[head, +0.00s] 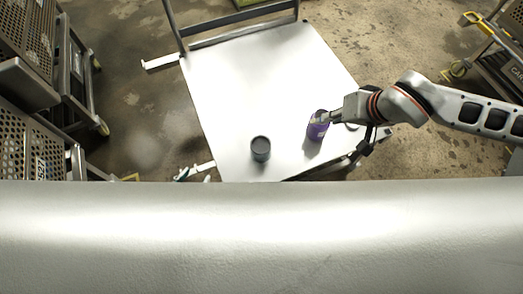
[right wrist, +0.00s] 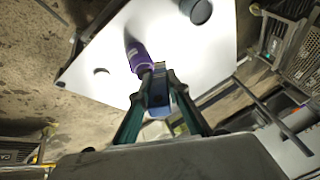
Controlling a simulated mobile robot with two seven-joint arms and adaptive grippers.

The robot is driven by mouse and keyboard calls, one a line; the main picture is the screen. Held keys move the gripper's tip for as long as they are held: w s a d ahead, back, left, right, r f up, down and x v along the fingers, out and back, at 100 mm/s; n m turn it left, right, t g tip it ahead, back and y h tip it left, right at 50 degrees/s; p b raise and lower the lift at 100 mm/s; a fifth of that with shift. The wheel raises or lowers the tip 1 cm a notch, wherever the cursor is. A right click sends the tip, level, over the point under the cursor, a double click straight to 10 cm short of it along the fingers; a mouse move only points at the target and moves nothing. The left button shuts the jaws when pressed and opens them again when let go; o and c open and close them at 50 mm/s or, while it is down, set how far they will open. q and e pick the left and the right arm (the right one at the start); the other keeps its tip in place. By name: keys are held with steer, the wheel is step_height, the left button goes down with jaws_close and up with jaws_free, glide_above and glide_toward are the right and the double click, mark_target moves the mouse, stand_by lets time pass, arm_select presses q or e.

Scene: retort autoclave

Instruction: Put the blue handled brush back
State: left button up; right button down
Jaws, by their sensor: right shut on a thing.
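My right gripper (head: 333,118) is over the white cart top at the right, just above a purple cylinder (head: 317,130). In the right wrist view its fingers (right wrist: 155,82) are closed around a dark blue piece (right wrist: 157,95), which looks like the handle of the blue handled brush. The gripper hides most of it and no bristles show. The purple cylinder (right wrist: 138,56) lies right at the fingertips; whether it touches them is unclear. A dark cup (head: 261,149) stands upright to its left. Small dark tips (head: 194,175) beside the cart's near left corner may be my left gripper, mostly hidden.
The white cart top (head: 245,90) is otherwise largely clear. Its frame rail (head: 243,32) stands at the far side. Perforated metal racks (head: 35,140) stand at the left, another cart (head: 498,45) at the right. A wide pale surface (head: 260,235) fills the foreground.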

steer(key=w+a+r+m+g+h+b, duration=0.1)
steer(key=a+r+m+g+h+b, duration=0.2)
steer(key=a, duration=0.7)
steer(key=w+a+r+m+g+b, duration=0.15)
steer(key=a+r+m, duration=0.3)
steer(key=a, duration=0.45)
arm_select(q)
steer(key=f+b, duration=0.1)
steer(key=f, duration=0.1)
steer(key=a+f+b, duration=0.1)
steer(key=f, duration=0.2)
steer(key=shift+w+a, duration=0.1)
steer(key=shift+w, duration=0.05)
arm_select(e)
steer(key=shift+m+g, duration=0.35)
steer(key=shift+m, duration=0.1)
steer(key=f, duration=2)
steer(key=shift+s+a+f, duration=0.15)
steer(key=shift+s+f, duration=0.15)
steer(key=shift+s, duration=0.05)
steer(key=shift+f, duration=0.15)
steer(key=c, duration=1.9)
jaws_free()
